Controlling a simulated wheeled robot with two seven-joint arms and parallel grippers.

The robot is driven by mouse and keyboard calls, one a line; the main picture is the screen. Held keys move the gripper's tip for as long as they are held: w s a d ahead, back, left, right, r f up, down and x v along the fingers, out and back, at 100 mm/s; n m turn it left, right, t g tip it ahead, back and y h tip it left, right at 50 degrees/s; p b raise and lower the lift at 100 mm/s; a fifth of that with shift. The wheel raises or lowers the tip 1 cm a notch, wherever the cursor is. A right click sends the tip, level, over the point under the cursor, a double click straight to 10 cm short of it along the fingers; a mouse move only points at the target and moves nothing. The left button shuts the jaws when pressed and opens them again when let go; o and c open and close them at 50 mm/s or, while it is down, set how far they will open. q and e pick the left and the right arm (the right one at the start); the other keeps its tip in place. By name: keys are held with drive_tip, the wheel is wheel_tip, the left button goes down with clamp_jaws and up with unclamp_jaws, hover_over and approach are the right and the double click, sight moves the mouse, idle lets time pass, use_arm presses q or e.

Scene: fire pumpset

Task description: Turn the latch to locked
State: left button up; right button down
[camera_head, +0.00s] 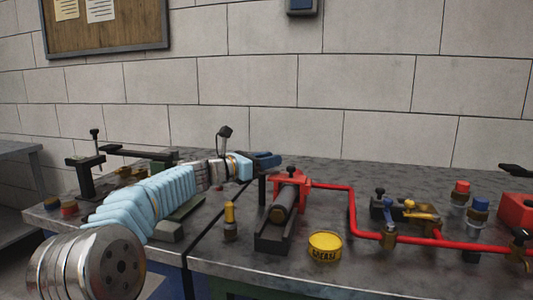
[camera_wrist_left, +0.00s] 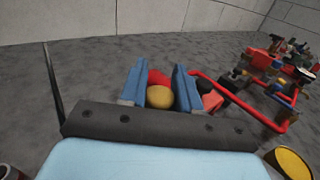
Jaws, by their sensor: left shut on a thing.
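My left gripper (camera_head: 266,160) reaches over the bench to the top of a black post beside the red pump body (camera_head: 291,179). In the left wrist view, the blue fingers of the left gripper (camera_wrist_left: 160,88) are shut on a rounded yellow knob (camera_wrist_left: 159,97), with a red part (camera_wrist_left: 158,78) just behind it. In the head view the fingers hide this knob. I take it to be the latch's handle, but its pointing direction and any locked marking cannot be made out. My right gripper is not in view.
A yellow grease tin (camera_head: 325,246) stands in front of the red pipe (camera_head: 352,212). A small brass-topped bottle (camera_head: 230,221) stands left of the pump. Valves with yellow and blue levers (camera_head: 412,211) are at the right. A black clamp stand (camera_head: 88,174) is at the left.

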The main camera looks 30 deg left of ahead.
use_arm(q)
drive_tip(key=shift+r+m+g+h, duration=0.3)
drive_tip(key=shift+m+g+h, duration=0.15)
drive_tip(key=shift+h, duration=0.25)
drive_tip(key=shift+s+m+h, duration=0.1)
drive_tip(key=shift+m+h, duration=0.15)
drive_tip(key=shift+h, duration=0.05)
drive_tip(key=o, duration=1)
drive_tip(key=shift+f, duration=0.15)
